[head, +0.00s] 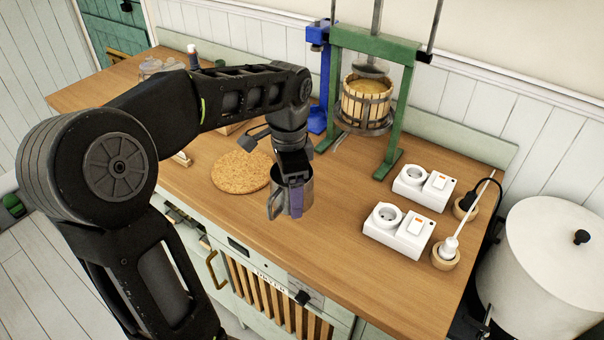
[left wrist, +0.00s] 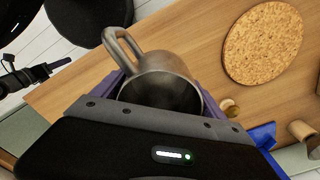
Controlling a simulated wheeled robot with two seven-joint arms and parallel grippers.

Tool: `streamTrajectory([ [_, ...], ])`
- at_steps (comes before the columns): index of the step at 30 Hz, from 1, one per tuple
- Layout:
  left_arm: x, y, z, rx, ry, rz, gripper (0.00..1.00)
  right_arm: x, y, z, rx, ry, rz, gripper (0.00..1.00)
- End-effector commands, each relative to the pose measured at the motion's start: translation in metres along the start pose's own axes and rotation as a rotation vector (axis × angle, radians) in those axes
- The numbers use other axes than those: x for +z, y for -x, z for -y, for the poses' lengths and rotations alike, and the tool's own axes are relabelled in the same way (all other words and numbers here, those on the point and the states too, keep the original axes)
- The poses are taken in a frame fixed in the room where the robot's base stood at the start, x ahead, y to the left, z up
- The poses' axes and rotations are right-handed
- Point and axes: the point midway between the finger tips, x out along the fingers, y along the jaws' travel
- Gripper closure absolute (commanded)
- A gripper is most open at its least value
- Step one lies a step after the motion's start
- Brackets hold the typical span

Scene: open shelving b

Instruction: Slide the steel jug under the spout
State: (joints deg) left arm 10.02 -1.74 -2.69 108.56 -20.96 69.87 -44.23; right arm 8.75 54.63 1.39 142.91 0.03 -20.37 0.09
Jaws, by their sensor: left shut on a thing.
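The steel jug (head: 306,189) is grey metal with a handle on its left side in the head view. My left gripper (head: 294,198) is shut on it, with purple fingers against its sides. In the left wrist view the jug (left wrist: 165,62) is seen from above, its open mouth between the fingers (left wrist: 160,92) and its inside dark. In the head view it is over the front part of the counter; I cannot tell whether its base touches the wood. A green-framed press (head: 389,105) with a slatted basket stands behind, with a small spout (head: 338,143) at its lower left. My right gripper is not in view.
A round cork mat (head: 240,172) lies left of the jug. Two white socket-and-switch units (head: 398,230) stand at right. A blue stand (head: 319,75) is left of the press. A large white lidded drum (head: 545,265) is beyond the right end. Counter between jug and press looks clear.

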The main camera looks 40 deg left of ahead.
Motion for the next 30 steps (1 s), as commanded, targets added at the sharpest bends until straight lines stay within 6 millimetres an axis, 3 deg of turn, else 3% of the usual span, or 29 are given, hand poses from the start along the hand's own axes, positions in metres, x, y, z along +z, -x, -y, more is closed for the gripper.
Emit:
streamTrajectory([
  [1,0.003,0.001,0.004,0.007,0.001,0.006,0.7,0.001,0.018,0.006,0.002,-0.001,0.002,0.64],
  [4,-0.005,-0.019,0.011,0.007,-0.035,0.004,0.7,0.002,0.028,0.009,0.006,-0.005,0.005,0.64],
  [6,-0.019,-0.031,0.014,0.003,-0.074,0.0,0.7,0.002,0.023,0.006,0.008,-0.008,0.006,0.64],
  [9,-0.027,-0.032,0.019,0.0,-0.095,-0.001,0.7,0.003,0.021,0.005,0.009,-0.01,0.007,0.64],
  [22,-0.027,-0.033,0.02,0.0,-0.097,-0.001,0.7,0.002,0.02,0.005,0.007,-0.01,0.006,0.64],
  [30,-0.029,-0.046,0.022,0.0,-0.097,-0.001,0.7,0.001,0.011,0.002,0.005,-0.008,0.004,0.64],
])
